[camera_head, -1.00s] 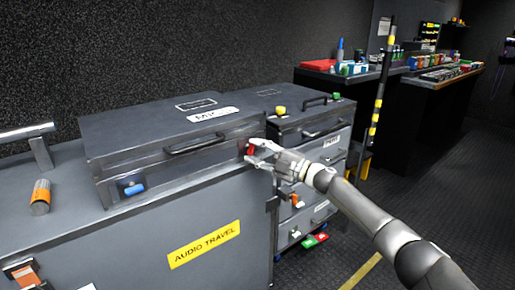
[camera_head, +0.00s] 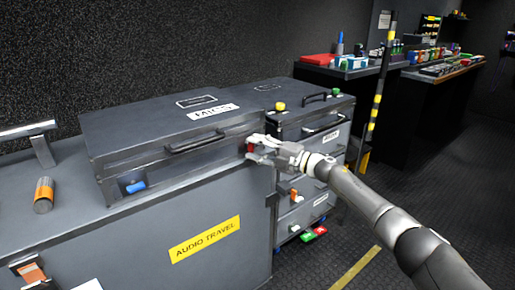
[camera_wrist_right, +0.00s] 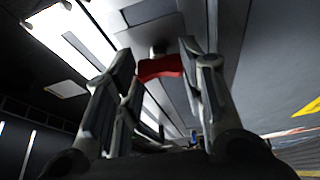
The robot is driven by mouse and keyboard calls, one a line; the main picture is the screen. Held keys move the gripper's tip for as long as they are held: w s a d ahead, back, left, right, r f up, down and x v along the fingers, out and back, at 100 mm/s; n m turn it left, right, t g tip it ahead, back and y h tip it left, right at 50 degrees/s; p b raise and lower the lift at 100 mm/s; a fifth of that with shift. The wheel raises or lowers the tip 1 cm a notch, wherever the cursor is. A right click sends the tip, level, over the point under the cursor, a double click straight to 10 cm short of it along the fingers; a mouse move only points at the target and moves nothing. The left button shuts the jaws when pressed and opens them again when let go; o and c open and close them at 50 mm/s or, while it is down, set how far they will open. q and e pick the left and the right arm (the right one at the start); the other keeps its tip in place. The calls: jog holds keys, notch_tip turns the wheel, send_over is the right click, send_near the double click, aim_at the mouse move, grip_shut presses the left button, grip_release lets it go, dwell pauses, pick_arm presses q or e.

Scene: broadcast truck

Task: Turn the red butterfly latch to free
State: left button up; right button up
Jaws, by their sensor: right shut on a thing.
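The red butterfly latch (camera_head: 251,147) is on the right front of the dark grey case (camera_head: 150,150), mostly hidden by my right gripper in the head view. In the right wrist view the red latch (camera_wrist_right: 160,67) shows as a red wing between the two fingers. My right gripper (camera_head: 257,148) is shut on the latch, and its arm comes in from the lower right. The right fingers (camera_wrist_right: 163,70) stand on both sides of the red wing. My left gripper is not in view.
The case has a blue latch (camera_head: 135,187) at its left front and a black handle (camera_head: 195,142). It rests on a grey chest with a yellow label (camera_head: 205,239). A drawer unit (camera_head: 320,150) stands behind my right wrist.

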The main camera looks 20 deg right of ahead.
jog(key=o, duration=1)
jog(key=v, duration=1.2)
jog(key=shift+f, duration=0.1)
